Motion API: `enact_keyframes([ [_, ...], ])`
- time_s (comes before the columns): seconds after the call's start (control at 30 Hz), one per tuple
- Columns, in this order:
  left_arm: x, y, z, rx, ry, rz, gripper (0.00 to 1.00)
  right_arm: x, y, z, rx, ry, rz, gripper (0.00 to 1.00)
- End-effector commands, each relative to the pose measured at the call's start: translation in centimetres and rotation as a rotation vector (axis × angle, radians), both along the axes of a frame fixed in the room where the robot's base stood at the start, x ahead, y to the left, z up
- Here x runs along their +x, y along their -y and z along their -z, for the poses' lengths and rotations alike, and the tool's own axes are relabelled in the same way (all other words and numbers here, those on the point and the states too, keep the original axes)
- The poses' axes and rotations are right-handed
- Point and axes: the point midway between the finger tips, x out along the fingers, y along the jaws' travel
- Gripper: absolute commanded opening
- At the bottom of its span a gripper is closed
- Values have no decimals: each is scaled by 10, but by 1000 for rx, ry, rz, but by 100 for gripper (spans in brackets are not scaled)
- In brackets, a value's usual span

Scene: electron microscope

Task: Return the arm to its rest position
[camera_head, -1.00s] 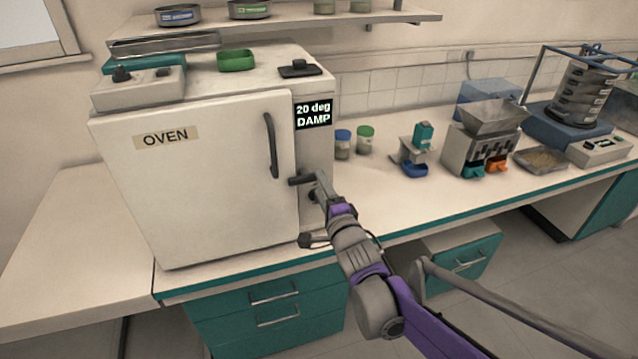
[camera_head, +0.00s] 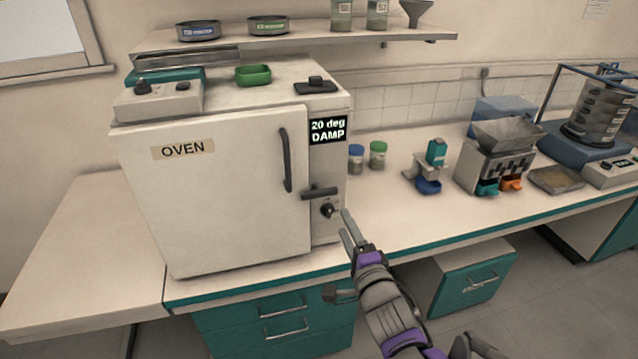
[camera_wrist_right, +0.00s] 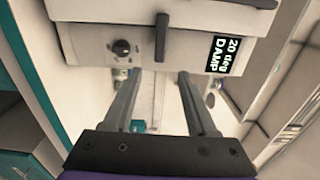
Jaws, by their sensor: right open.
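My right gripper (camera_head: 346,228) is in front of the oven's lower right corner, apart from the oven. Its two fingers are spread with nothing between them; in the right wrist view the open gripper (camera_wrist_right: 156,78) points at the oven front. The white oven (camera_head: 215,200) has its door closed. A dark latch handle (camera_head: 320,192) lies level across the door's right edge, above a round dark knob (camera_head: 327,211). The latch (camera_wrist_right: 162,37) and knob (camera_wrist_right: 121,47) also show in the right wrist view. The display (camera_head: 328,130) reads "20 deg DAMP". My left gripper is not in view.
Two small jars (camera_head: 378,155), a small teal-and-blue device (camera_head: 430,170) and a hopper machine (camera_head: 495,155) stand on the bench to the right. A sieve shaker (camera_head: 597,110) stands at far right. The bench (camera_head: 80,225) left of the oven is clear.

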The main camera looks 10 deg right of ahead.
Motion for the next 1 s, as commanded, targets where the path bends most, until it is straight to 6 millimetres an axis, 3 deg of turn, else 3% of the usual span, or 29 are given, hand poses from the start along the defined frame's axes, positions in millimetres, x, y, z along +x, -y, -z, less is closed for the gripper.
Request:
enact_keyframes([
  [0.17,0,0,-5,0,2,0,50,-5,3,0,-57,-34,16,57],
  [0.33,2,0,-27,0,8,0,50,-32,14,11,-331,-216,49,57],
  [0.53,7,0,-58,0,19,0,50,-93,19,39,-772,-532,-79,57],
  [0.7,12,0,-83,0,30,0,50,-154,11,60,-1103,-738,-360,57],
  [0.9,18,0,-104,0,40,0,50,-211,-3,73,-1342,-822,-701,57],
  [1.0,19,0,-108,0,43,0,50,-226,-7,76,-1396,-826,-800,57],
])
